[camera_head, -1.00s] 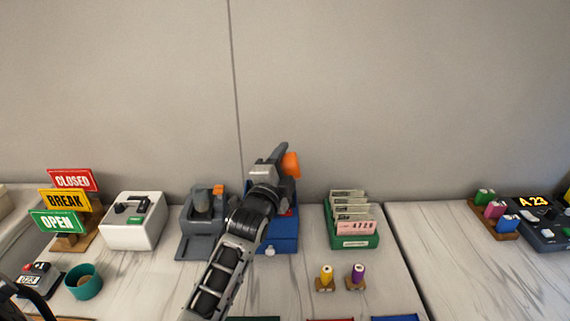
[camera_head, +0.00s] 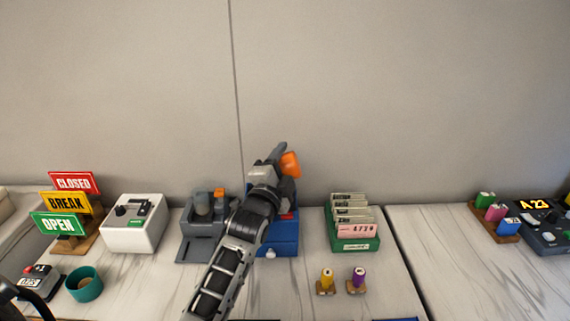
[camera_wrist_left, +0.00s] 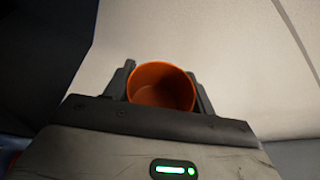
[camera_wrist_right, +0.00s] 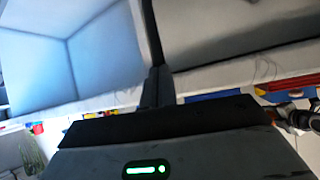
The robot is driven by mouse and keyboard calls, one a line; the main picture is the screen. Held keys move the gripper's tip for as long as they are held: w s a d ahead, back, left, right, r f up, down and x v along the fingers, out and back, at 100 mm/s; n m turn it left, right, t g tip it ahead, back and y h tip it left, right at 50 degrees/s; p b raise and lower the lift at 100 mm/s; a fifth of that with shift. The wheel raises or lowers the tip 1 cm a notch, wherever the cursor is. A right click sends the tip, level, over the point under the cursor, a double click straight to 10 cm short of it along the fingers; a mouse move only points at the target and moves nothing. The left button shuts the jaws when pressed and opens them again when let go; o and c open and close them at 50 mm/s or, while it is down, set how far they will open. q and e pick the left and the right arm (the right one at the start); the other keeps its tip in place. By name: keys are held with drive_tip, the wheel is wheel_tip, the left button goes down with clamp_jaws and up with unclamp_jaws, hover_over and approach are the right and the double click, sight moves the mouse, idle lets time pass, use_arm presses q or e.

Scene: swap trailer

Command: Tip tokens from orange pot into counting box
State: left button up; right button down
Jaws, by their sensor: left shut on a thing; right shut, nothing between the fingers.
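The orange pot (camera_head: 290,164) is held tilted by my left gripper (camera_head: 280,162), high above a blue box (camera_head: 284,238) that I take for the counting box. The left wrist view shows the pot (camera_wrist_left: 161,88) between the two fingers, its mouth toward the camera. Its visible inside looks bare, and no tokens show in the air. My left arm and gripper hide part of the blue box, including most of its top. My right gripper (camera_wrist_right: 158,86) is shut and empty in the right wrist view, away from the pot.
A grey device (camera_head: 205,225) stands left of the blue box, with a white switch box (camera_head: 134,224) beyond. A green card holder (camera_head: 355,243) stands to the right. Yellow (camera_head: 326,280) and purple (camera_head: 357,278) pegs stand in front. A teal cup (camera_head: 84,284) is front left.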

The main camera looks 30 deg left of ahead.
idle(0.5)
use_arm(q)
drive_tip(key=shift+r+p, duration=0.4)
drive_tip(key=shift+r, duration=0.05)
drive_tip(key=shift+r+p, duration=0.7)
drive_tip(key=shift+p, duration=0.05)
drive_tip(key=shift+r+p, duration=2.25)
drive_tip(key=shift+p, duration=0.05)
drive_tip(key=shift+r, duration=0.15)
use_arm(e)
drive_tip(key=r, duration=0.1)
drive_tip(key=d+r, duration=0.1)
drive_tip(key=r, duration=0.1)
drive_tip(key=shift+s+r+g, duration=0.2)
drive_tip(key=shift+g, duration=0.1)
